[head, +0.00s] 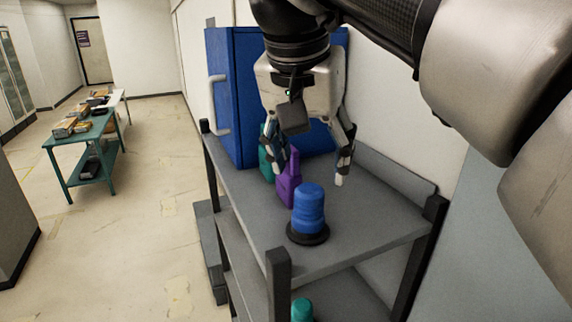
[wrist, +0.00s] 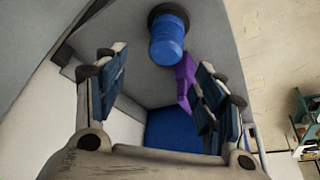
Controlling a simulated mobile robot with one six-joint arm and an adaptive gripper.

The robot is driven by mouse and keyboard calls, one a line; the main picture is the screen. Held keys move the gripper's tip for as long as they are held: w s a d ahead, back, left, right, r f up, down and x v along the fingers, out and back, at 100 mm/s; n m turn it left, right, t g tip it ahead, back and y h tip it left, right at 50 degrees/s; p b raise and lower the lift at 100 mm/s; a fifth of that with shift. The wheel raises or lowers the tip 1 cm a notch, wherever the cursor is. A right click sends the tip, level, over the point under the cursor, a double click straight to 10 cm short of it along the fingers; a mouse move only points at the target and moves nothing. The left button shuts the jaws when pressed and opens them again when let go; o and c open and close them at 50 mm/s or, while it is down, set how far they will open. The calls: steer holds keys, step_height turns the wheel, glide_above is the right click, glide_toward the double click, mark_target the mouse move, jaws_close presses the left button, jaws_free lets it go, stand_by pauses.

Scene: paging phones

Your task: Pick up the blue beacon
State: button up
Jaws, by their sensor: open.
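The blue beacon (head: 309,208) stands upright on a black round base on the grey shelf top (head: 370,217), close to its front edge. It also shows in the wrist view (wrist: 168,42), at the top between the fingers and beyond their tips. My gripper (head: 311,176) is open and empty, pointing down above the shelf, behind the beacon in the head view. The fingers appear apart from the beacon. In the wrist view my gripper's two fingers (wrist: 162,75) are spread wide.
A purple phone-like object (head: 288,180) stands just behind the beacon, with a teal one (head: 266,163) behind it. A blue cabinet (head: 236,95) stands at the shelf's back. A teal object (head: 302,310) sits on the lower shelf. A green table (head: 85,140) stands far left.

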mark_target(309, 189)
steer(key=x, duration=0.3)
steer(key=shift+f, duration=0.1)
steer(key=shift+s+a+f, duration=0.15)
steer(key=shift+f, duration=0.25)
steer(key=w+f, duration=0.1)
steer(key=f, duration=0.1)
steer(key=w+f, duration=0.1)
steer(key=f, duration=0.1)
steer(key=shift+w+b, duration=0.2)
steer(key=shift+b, duration=0.15)
steer(key=shift+w+f, duration=0.1)
steer(key=shift+f, duration=0.2)
steer(key=shift+d+f, duration=0.1)
steer(key=shift+d, duration=0.1)
steer(key=shift+w, duration=0.1)
steer(key=shift+c, duration=0.5)
jaws_close()
